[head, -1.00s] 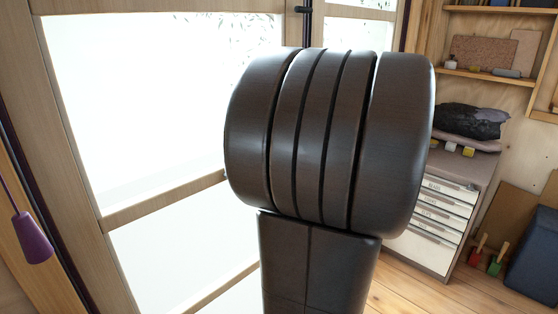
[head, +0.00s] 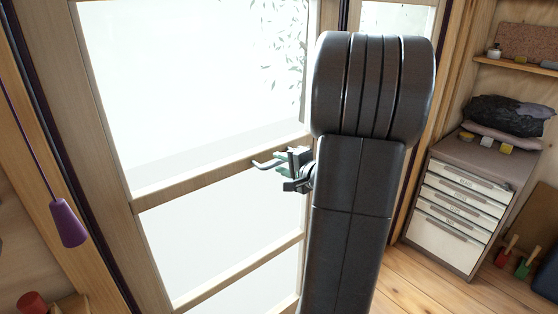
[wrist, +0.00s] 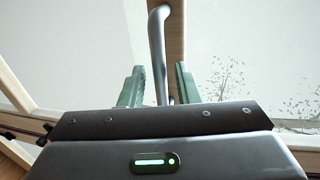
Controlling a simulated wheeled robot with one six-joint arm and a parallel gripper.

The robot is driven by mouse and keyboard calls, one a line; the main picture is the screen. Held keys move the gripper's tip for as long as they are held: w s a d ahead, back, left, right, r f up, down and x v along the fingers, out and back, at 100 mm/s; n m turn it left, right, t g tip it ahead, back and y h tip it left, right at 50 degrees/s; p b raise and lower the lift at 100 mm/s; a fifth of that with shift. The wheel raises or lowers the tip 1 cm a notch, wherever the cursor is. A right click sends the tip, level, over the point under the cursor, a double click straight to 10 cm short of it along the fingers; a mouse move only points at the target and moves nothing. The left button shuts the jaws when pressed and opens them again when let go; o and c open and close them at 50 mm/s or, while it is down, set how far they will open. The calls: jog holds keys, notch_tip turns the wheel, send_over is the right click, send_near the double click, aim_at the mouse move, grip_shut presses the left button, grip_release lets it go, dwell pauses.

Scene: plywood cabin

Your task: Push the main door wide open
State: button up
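The main door (head: 215,188) has a pale wooden frame, large bright panes and cross rails, and it fills the left and middle of the head view. I cannot tell how far it stands open. A curved grey metal handle (wrist: 158,45) runs along the wooden rail in the wrist view; it looks like a small hook (head: 265,164) in the head view. My gripper (wrist: 159,86) is open, with its green fingers on either side of the handle and visible gaps between. In the head view my gripper (head: 288,170) is at the middle rail, partly hidden by my arm.
A drawer cabinet (head: 462,205) with dark and pale bundles on top stands at the right, below a shelf (head: 515,67). A purple cone (head: 68,222) hangs on a cord at the left. Bare wooden floor shows between door and cabinet.

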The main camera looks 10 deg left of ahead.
jog(key=shift+x, duration=0.75)
grip_shut()
